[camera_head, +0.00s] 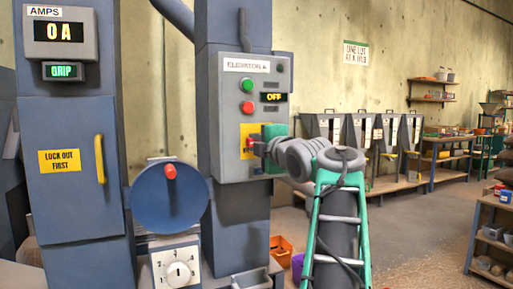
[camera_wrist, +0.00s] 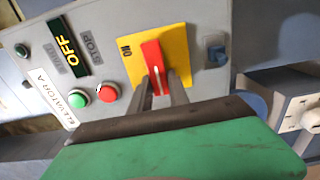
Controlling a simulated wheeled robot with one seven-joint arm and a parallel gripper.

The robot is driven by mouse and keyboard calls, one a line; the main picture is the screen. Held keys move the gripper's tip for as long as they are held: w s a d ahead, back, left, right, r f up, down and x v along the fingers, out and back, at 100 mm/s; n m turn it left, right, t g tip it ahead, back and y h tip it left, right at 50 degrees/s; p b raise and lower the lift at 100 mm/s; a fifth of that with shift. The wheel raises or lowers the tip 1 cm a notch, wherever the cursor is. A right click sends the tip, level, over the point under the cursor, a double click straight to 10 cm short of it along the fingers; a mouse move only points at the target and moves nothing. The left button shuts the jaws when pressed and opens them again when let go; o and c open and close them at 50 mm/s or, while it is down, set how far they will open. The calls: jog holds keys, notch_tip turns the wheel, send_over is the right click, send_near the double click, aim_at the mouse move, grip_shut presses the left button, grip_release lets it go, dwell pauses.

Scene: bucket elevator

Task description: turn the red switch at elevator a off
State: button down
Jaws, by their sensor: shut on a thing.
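The red switch (camera_wrist: 152,60) is a handle on a yellow plate (camera_wrist: 175,45) on the grey Elevator A box; it also shows in the head view (camera_head: 256,140). My gripper (camera_wrist: 166,82) is shut on the red switch, with one finger on each side of the handle. The handle lies crosswise to the box, not pointing at the "ON" mark at the plate's edge. The display (camera_head: 274,97) on the box reads "OFF". The green wrist housing hides the lower part of the wrist view, and the gripper partly covers the plate in the head view.
A green button (camera_head: 247,86) and a red button (camera_head: 247,107) sit above the switch. At left stand a cabinet with a yellow handle (camera_head: 100,158), a blue disc (camera_head: 168,200) and a dial plate (camera_head: 177,268). Open floor lies to the right.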

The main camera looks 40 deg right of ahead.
dwell(0.3)
jog(key=c, duration=1.2)
grip_release()
jog(key=shift+c, duration=0.2)
jog(key=v, duration=0.7)
jog(key=shift+s, duration=0.35)
jog(key=shift+a, duration=0.2)
